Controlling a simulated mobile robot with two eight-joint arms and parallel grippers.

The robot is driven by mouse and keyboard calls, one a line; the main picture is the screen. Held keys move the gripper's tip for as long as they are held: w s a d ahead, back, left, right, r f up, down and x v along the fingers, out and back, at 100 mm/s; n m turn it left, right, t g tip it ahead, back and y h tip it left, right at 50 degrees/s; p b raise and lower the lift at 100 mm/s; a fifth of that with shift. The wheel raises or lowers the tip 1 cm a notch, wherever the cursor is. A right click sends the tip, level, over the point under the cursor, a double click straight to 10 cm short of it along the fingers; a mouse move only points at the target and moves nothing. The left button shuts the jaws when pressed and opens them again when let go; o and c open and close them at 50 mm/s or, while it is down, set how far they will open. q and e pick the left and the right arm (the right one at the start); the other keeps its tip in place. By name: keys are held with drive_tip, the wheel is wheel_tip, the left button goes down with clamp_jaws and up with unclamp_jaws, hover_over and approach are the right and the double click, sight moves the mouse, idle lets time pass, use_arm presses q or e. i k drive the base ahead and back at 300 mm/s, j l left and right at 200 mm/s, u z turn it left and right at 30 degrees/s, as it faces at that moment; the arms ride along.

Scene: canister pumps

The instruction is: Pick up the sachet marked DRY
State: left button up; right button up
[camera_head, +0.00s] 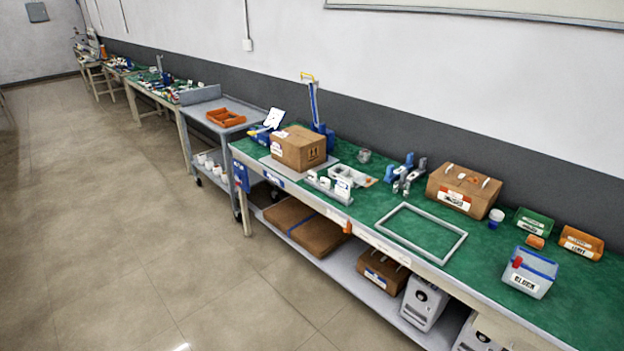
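I cannot make out a sachet marked DRY at this size. Small white items lie in and around a pale tray (352,176) in the middle of the green-topped bench (384,205); their markings are too small to read. A low grey rack (327,188) at the bench's front edge holds several small white pieces. Neither of my grippers is in view.
A closed cardboard box (299,148) stands on the bench's left part, and a brown box (463,191) stands at the back. A grey frame (421,232) lies flat. Bins, including a blue-rimmed one (530,272), stand at right. Floor (140,220) at left is clear.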

sight(325, 182)
drive_tip(key=i+u, duration=0.15)
drive_tip(key=i, duration=0.35)
drive_tip(key=i+u, duration=0.15)
drive_tip(key=i, duration=0.35)
drive_tip(key=i+l+u, duration=0.15)
drive_tip(key=i, duration=0.3)
drive_tip(key=i+l+u, duration=0.15)
drive_tip(key=i, duration=0.35)
drive_tip(key=i+l+u, duration=0.15)
drive_tip(key=i, duration=0.3)
drive_tip(key=l, duration=0.1)
